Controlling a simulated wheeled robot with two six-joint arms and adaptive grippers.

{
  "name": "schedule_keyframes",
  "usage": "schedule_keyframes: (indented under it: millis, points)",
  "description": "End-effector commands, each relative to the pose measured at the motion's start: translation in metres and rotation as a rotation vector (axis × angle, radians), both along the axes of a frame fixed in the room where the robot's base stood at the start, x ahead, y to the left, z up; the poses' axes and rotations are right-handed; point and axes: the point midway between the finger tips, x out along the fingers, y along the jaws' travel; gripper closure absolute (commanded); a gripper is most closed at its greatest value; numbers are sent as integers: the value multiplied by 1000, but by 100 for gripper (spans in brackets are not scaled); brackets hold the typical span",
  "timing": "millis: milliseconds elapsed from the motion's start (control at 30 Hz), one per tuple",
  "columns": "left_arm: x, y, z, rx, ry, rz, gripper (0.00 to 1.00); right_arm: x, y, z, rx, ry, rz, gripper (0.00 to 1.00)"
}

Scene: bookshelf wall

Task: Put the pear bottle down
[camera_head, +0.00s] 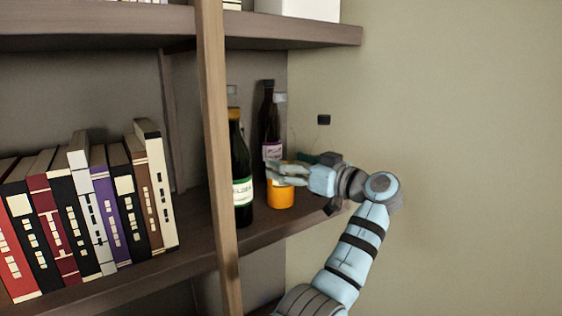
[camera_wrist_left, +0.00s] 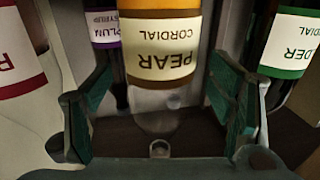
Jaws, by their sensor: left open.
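The pear bottle (camera_head: 281,196) is clear glass with orange contents and appears to stand upright on the shelf board. In the left wrist view the pear bottle (camera_wrist_left: 162,62) shows upside down, with a cream label reading PEAR CORDIAL. My left gripper (camera_head: 276,171) is at the bottle's upper part, hiding some of it in the head view. In the wrist view the open left gripper (camera_wrist_left: 163,95) has its green-padded fingers on either side of the bottle. Whether a pad touches the glass I cannot tell. My right gripper is not in view.
A dark green-labelled bottle (camera_head: 241,170) stands left of the pear bottle, and a dark plum bottle (camera_head: 267,118) behind it. A red-labelled bottle (camera_wrist_left: 16,52) shows in the wrist view. A wooden upright (camera_head: 217,150) separates these from several books (camera_head: 105,205). Bare wall lies right.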

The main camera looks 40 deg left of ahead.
Motion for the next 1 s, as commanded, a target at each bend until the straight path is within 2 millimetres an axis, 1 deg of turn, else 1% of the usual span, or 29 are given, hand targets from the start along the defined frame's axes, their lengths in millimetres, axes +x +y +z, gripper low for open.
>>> schedule_keyframes:
  millis: [33, 200, 300, 333, 467, 1000]
  points:
    - [0, -14, -1, -2, 0, -5, 24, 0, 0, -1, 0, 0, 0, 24]
    - [-6, -61, -1, -1, 1, -3, 24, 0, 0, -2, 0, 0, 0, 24]
    - [-8, -80, 0, -1, 1, -1, 24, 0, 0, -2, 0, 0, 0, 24]
    - [-8, -84, 0, -1, 1, -1, 24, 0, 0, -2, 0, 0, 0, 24]
    - [-9, -91, 0, 1, 0, 1, 24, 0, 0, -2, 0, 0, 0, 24]
    - [-9, -91, 0, 1, 0, 0, 24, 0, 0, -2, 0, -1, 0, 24]
